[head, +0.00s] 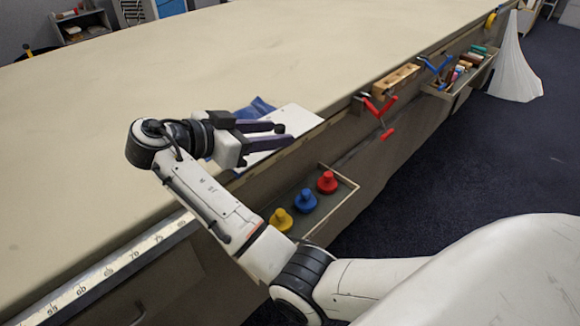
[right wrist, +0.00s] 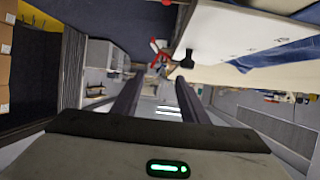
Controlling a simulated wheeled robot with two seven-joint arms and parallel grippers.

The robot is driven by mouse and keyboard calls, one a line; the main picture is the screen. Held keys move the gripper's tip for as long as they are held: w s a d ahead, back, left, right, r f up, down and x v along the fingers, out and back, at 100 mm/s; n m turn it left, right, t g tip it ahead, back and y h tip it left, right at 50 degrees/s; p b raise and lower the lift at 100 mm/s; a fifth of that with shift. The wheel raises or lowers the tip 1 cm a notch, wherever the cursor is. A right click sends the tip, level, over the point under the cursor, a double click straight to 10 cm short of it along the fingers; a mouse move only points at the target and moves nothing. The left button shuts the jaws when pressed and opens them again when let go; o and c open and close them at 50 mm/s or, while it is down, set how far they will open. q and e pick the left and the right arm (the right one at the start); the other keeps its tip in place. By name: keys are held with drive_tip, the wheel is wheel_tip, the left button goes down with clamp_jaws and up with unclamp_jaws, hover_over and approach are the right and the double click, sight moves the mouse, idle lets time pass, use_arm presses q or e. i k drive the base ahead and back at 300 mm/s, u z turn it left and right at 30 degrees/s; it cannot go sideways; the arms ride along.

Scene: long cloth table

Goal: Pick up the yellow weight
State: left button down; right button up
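The yellow weight (head: 281,220) stands upright in a shallow tray (head: 345,197) on the side of the table, at the near end of a row. A blue weight (head: 305,201) and a red weight (head: 327,182) stand beyond it. My right gripper (head: 284,135) is above the table's edge, higher than the tray and apart from the weights. Its two dark fingers are spread with nothing between them, as the right wrist view (right wrist: 157,85) also shows. I cannot make out the yellow weight in the right wrist view. My left gripper is not in view.
A white board (head: 295,122) and blue cloth (head: 257,107) lie at the table's edge by my gripper. Red-handled (head: 378,108) and blue-handled (head: 436,66) tools, a wooden block (head: 396,79) and a filled tray (head: 470,68) line the side. The tabletop (head: 150,90) is mostly clear.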

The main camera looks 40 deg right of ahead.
sight(282, 221)
drive_tip(key=z, duration=1)
